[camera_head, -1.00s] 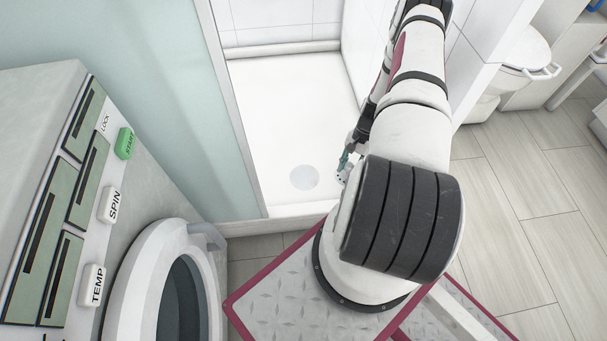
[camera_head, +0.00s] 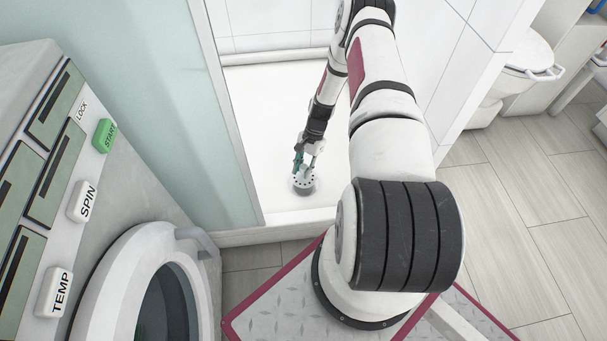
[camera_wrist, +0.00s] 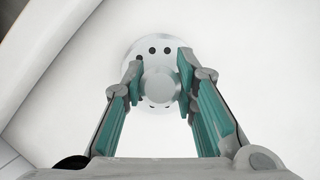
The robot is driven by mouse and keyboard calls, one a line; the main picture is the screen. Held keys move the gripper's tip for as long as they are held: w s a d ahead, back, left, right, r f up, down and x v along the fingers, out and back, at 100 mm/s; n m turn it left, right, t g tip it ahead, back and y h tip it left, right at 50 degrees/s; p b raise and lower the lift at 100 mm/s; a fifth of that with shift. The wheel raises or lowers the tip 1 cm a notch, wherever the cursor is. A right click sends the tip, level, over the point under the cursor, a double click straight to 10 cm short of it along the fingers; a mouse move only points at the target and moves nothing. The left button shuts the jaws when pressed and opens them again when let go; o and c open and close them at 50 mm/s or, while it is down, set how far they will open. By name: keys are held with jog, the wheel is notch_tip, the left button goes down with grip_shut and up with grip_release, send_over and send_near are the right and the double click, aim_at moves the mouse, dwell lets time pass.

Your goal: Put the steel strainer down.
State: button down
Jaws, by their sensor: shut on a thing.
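The steel strainer is a round pale metal disc with dark holes and a central knob. In the head view the strainer (camera_head: 304,186) is over the round drain (camera_head: 291,187) in the white shower floor, covering most of it. My gripper (camera_head: 306,163) points down on it with its teal-padded fingers. In the wrist view the strainer (camera_wrist: 143,49) lies beyond the fingertips, and my gripper (camera_wrist: 160,78) is shut on its knob. I cannot tell whether the strainer touches the floor.
The shower tray (camera_head: 265,110) is clear around the strainer, with a raised front edge (camera_head: 275,229). A frosted glass panel (camera_head: 165,90) stands at left and a tiled wall (camera_head: 450,50) at right. A washing machine (camera_head: 110,250) is at the near left.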

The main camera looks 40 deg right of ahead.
jog(key=shift+f+b, duration=0.6)
jog(key=shift+f, duration=0.7)
jog(key=shift+f, duration=0.15)
jog(key=c, duration=1.3)
grip_release()
